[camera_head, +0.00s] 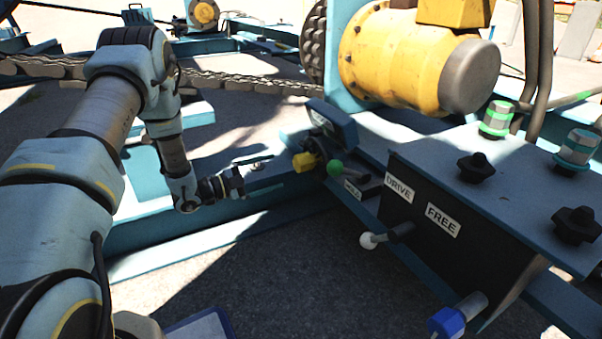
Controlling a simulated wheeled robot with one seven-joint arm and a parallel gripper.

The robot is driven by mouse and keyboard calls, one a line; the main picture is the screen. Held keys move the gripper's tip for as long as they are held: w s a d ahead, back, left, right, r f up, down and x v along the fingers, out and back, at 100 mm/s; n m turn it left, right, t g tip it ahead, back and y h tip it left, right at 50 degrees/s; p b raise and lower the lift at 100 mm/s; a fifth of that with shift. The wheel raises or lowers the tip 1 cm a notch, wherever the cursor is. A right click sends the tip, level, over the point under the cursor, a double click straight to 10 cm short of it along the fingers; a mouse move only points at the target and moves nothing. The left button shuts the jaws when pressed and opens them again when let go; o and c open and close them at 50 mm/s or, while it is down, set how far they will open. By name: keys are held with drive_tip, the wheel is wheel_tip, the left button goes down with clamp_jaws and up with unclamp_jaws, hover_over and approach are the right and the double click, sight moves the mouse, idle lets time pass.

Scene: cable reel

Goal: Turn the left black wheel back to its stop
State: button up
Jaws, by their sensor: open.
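The left black wheel (477,167) is a small lobed knob on the blue top of the control box (535,190). A second black wheel (576,225) sits on the same top, nearer and to the right. My gripper (240,182) is at the end of my arm, well to the left of the box, over the blue frame beam. It is open, with nothing seen between its fingers. It is apart from both wheels. The left wheel is fully in sight; its turn angle is not clear.
Green-banded (496,120) and teal-banded (577,148) cylinders stand behind the wheels. A white-knobbed lever (368,240), a green-knobbed lever (335,168), a yellow knob (304,162) and a blue knob (447,322) stick out. A yellow motor (400,60) hangs behind the box.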

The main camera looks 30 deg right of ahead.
sight(295, 165)
drive_tip(key=d+b, duration=0.1)
drive_tip(key=d, duration=0.2)
drive_tip(key=d+b, duration=0.1)
drive_tip(key=d, duration=0.2)
drive_tip(key=d+b, duration=0.1)
drive_tip(key=d, duration=0.2)
drive_tip(key=shift+s+d, duration=0.2)
drive_tip(key=shift+s, duration=0.05)
drive_tip(key=shift+d+r+b, duration=0.1)
drive_tip(key=shift+d+b, duration=0.25)
drive_tip(key=shift+d, duration=0.1)
clamp_jaws()
